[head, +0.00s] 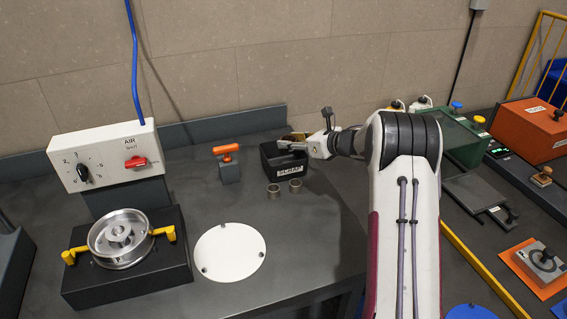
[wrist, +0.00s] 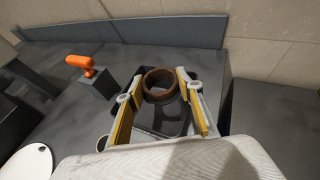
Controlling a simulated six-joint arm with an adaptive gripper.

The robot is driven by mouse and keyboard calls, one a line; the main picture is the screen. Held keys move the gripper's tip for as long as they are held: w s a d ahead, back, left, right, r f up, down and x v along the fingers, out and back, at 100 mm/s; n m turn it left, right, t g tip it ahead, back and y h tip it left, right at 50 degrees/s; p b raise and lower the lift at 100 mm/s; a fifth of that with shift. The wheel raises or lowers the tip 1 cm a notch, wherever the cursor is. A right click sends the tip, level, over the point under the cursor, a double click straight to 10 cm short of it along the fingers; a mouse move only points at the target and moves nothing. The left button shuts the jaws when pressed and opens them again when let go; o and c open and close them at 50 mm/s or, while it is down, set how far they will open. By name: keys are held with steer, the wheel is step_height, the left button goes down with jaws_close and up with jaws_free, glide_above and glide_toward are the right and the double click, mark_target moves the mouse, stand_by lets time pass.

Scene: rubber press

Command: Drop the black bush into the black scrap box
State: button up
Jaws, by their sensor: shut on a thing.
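The black scrap box (head: 284,161), open at the top and labelled SCRAP on its front, stands at the back of the bench in the head view. My gripper (head: 296,141) is over its back part. In the wrist view, my gripper (wrist: 160,79) is shut on a short, hollow ring, the bush (wrist: 162,96), held between the yellow-padded fingertips. It looks dark brown rather than black here. The dark box shows beneath it, partly hidden by the fingers. In the head view the bush is hardly distinguishable at the fingers.
Two small metal rings (head: 273,191) stand in front of the box. A white disc (head: 230,252) and a press fixture (head: 121,240) with yellow handles lie nearer. The wall is close behind.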

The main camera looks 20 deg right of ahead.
steer(key=shift+f, duration=0.7)
steer(key=o, duration=1)
steer(key=shift+o, duration=0.2)
steer(key=shift+s+d+r, duration=0.1)
steer(key=v, duration=1.1)
steer(key=shift+s+d, duration=0.2)
steer(key=shift+s, duration=0.1)
